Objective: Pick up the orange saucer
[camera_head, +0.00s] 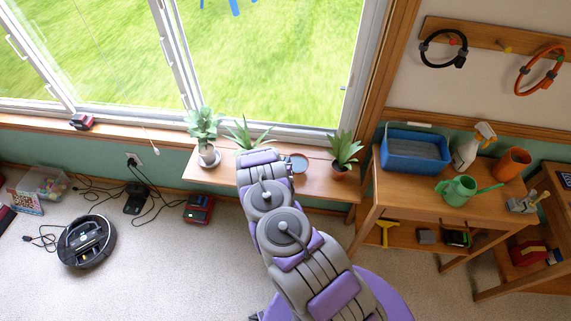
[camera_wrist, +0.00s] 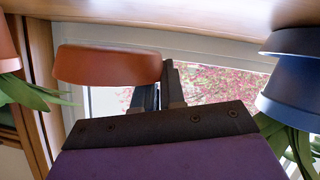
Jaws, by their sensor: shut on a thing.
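The orange saucer (camera_wrist: 108,66) is in the left half of the wrist view, which looks upside down, with the wooden shelf along its top edge. My gripper (camera_wrist: 170,75) is shut on the saucer's edge. A band of pale window frame shows between the saucer and the shelf, so the saucer looks clear of the wood there. In the head view a small round dish (camera_head: 299,163), which seems to be the saucer, shows beside the end of my arm above the plant shelf (camera_head: 322,186).
A blue pot (camera_wrist: 290,95) stands right of my gripper in the wrist view, and a terracotta pot (camera_wrist: 8,50) stands left. A plant in a pale pot (camera_head: 206,156) is at the shelf's left end. The window is behind; a wooden cart (camera_head: 391,177) stands right.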

